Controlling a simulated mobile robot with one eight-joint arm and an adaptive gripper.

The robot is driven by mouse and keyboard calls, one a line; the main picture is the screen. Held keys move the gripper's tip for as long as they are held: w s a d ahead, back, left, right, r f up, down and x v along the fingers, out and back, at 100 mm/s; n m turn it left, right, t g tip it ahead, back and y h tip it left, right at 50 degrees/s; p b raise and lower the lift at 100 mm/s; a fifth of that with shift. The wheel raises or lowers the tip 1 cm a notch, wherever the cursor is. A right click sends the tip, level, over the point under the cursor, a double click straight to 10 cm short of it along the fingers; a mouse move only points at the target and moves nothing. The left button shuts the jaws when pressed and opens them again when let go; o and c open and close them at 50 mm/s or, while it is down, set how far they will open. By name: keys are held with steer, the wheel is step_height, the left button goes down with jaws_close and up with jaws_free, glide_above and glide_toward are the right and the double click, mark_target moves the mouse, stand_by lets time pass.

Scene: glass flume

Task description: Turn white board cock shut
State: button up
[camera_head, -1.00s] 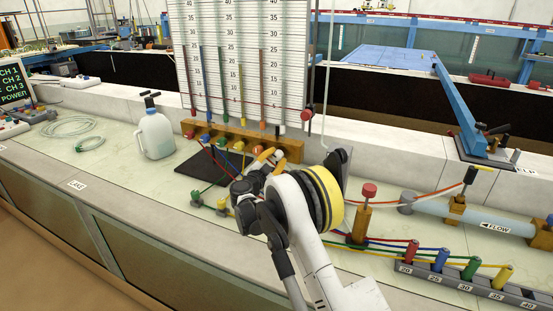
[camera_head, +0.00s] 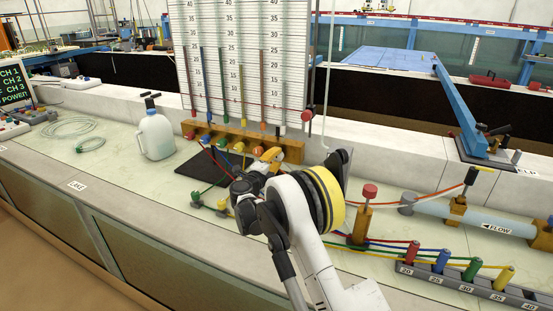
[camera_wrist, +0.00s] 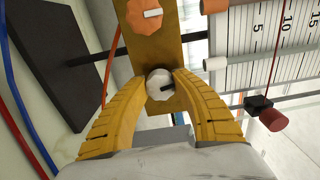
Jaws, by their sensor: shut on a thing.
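The white board cock (camera_wrist: 158,84) is a small round white knob with a short dark mark or bar, set on the brass-coloured manifold (camera_wrist: 155,50) under the gauge board. My gripper (camera_wrist: 160,78) has its two yellow fingers closed onto the knob, one on each side. In the head view my gripper (camera_head: 268,158) is at the right part of the manifold (camera_head: 292,149), and it hides the white cock. The orange cock (camera_wrist: 146,14) sits beside the white one on the same manifold, clear of the fingers.
The gauge board (camera_head: 240,50) with coloured tubes stands behind the manifold. Red and blue hoses (camera_wrist: 15,110) run close by at the left of the wrist view. A dark mat (camera_head: 200,172) lies in front. A red-topped brass valve (camera_head: 368,191) stands to the right.

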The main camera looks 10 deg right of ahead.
steer(key=shift+r+m, duration=0.1)
steer(key=shift+m, duration=1)
steer(key=o, duration=1.2)
steer(key=v, duration=1.2)
